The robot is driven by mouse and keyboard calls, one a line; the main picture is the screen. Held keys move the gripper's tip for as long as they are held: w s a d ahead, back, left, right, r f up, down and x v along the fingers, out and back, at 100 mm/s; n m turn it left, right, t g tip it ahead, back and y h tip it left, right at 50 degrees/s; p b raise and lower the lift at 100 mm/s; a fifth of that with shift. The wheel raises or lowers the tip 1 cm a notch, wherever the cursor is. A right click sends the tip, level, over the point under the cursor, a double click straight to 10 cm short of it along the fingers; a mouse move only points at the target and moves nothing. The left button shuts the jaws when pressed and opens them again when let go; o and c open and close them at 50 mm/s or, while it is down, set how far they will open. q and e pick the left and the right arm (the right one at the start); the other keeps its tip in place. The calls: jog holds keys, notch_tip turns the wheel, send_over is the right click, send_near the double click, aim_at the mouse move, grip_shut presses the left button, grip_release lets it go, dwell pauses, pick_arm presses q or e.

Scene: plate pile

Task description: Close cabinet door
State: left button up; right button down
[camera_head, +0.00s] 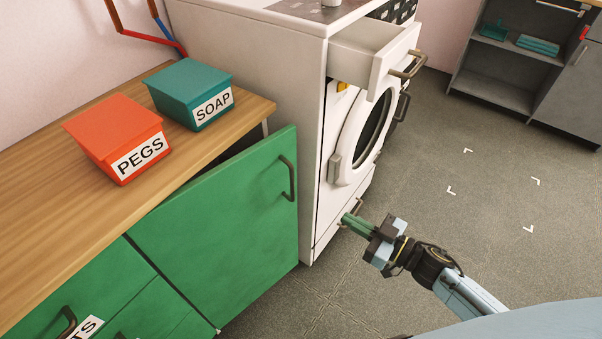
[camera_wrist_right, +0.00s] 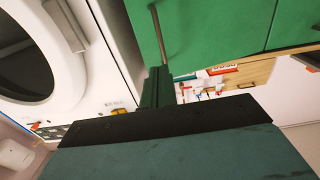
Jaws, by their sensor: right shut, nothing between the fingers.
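The green cabinet door (camera_head: 225,225) stands partly open under the wooden counter. Its free edge with the dark handle (camera_head: 288,178) is swung out, and a dark gap shows behind its top edge. My right gripper (camera_head: 346,218) is to the right of the door's free edge, in front of the washing machine's lower part. Its green fingers are shut and empty. In the right wrist view the shut fingers (camera_wrist_right: 157,85) point toward the door (camera_wrist_right: 215,25), close to its handle (camera_wrist_right: 160,35) in the picture; contact cannot be told. My left gripper is out of view.
The white washing machine (camera_head: 250,80) stands beside the cabinet, its top drawer (camera_head: 375,60) pulled out. An orange PEGS box (camera_head: 115,130) and a teal SOAP box (camera_head: 190,90) sit on the counter (camera_head: 50,200). Grey floor (camera_head: 470,150) at right is clear.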

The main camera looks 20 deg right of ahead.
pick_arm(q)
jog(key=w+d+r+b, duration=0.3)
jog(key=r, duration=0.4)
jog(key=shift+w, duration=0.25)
pick_arm(e)
jog(key=x, duration=1.3)
jog(key=shift+w+a, duration=0.3)
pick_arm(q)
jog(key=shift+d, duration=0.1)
